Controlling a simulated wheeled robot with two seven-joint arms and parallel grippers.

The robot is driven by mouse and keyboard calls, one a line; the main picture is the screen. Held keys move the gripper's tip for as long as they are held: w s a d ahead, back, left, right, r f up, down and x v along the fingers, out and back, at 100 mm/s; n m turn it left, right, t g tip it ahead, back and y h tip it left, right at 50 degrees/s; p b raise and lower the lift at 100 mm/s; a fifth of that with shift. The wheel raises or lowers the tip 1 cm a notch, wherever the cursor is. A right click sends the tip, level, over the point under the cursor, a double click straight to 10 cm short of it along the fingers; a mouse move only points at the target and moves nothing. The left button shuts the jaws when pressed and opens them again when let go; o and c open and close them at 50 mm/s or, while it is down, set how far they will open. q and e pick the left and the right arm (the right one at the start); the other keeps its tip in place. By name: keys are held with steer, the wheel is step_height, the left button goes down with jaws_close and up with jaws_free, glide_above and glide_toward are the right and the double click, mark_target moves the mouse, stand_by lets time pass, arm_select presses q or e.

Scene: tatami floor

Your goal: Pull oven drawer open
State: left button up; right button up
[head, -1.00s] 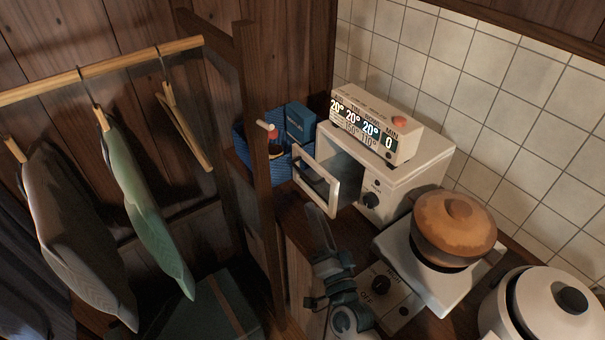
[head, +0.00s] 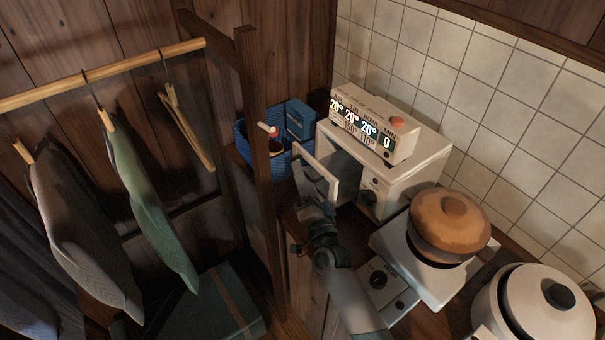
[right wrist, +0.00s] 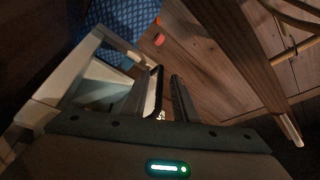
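The white oven (head: 425,165) stands on the counter with its white-framed front (head: 299,153) standing out from the body, leaving a dark opening behind it. The front also shows at the left of the right wrist view. My right gripper (head: 312,182) is in front of it and covers part of its window. In the right wrist view, the fingers of my right gripper (right wrist: 163,92) are apart, with a narrow black and white part of the front between them. Whether they touch it cannot be told. My left gripper is not in view.
A wooden post (head: 255,130) and a clothes rack with hanging garments stand left of the oven. A blue basket (head: 282,165) is behind the oven front. A stove with a brown pot (head: 450,228) and a white rice cooker (head: 535,305) are at right.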

steer(key=shift+c, duration=0.2)
jaws_close()
steer(key=shift+a, duration=0.1)
stand_by(1.1)
